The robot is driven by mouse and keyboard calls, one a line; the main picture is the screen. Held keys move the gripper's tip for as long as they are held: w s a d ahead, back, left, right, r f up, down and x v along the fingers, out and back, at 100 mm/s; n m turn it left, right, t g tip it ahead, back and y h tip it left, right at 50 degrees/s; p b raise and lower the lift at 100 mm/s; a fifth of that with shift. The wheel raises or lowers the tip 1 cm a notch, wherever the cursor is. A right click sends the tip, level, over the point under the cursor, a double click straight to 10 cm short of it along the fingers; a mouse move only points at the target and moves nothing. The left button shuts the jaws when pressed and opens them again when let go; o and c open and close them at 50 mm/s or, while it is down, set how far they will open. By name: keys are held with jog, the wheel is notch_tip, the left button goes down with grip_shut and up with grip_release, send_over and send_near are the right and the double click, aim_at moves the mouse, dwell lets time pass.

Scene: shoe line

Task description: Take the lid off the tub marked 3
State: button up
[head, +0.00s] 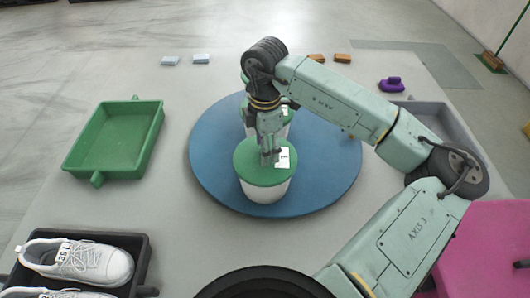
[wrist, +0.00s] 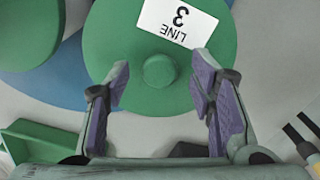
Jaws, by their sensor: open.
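A white tub (head: 264,190) with a green lid (head: 256,173) stands upright on the front part of the round blue mat. The lid also fills the upper middle of the wrist view (wrist: 135,80). A white label (wrist: 178,22) on the lid reads "LINE 3", upside down there. A round green knob (wrist: 159,71) rises from the lid's middle. My gripper (wrist: 160,78) is open above the lid, with its purple-padded fingers on either side of the knob and apart from it. In the head view my gripper (head: 269,158) hides part of the lid.
A second green-lidded tub (head: 288,113) stands behind on the round blue mat (head: 325,170), partly hidden by my arm. A green tray (head: 85,172) lies left, a black tray with white shoes (head: 95,262) front left, a grey tray (head: 440,115) right. Small blocks and a purple piece (head: 391,84) lie at the back.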

jog(key=shift+f, duration=0.2)
grip_shut()
dwell(0.6)
